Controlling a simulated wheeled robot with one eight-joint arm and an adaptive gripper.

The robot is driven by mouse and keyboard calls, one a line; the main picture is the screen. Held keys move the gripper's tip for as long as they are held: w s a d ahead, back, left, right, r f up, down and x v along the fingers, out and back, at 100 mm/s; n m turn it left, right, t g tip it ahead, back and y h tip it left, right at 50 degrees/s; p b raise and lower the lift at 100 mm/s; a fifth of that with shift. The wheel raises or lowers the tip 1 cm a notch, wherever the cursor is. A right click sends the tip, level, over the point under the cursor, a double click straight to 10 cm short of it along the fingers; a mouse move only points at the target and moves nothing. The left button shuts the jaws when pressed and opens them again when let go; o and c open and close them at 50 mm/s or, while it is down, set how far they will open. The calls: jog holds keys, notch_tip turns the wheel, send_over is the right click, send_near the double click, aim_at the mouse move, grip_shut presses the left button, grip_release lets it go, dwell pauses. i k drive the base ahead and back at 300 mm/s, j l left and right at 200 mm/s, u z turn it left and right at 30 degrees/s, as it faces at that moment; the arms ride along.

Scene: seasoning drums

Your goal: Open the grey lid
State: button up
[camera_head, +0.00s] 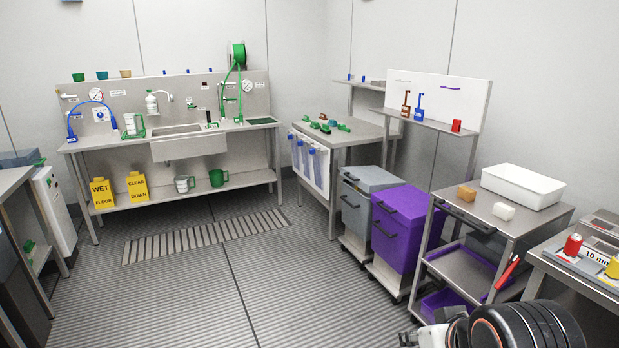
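The grey lid (372,178) sits on top of a grey wheeled drum (357,215) right of centre. The lid looks shut, lying flat over the drum. A dark handle (350,201) shows on the drum's upper front. The drum stands between the small steel table and a purple drum. Part of my arm shows at the bottom right edge, dark and ribbed, with a pale part beside it. No gripper fingers can be made out, and the arm is well apart from the grey lid.
The purple drum (405,228) stands close on the right of the grey one. A steel trolley (505,222) with a white tub (522,186) is further right. A steel table (342,134) is behind on the left. The ribbed floor (300,280) in front is clear.

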aim_at(370, 179)
jog(key=i, duration=2.25)
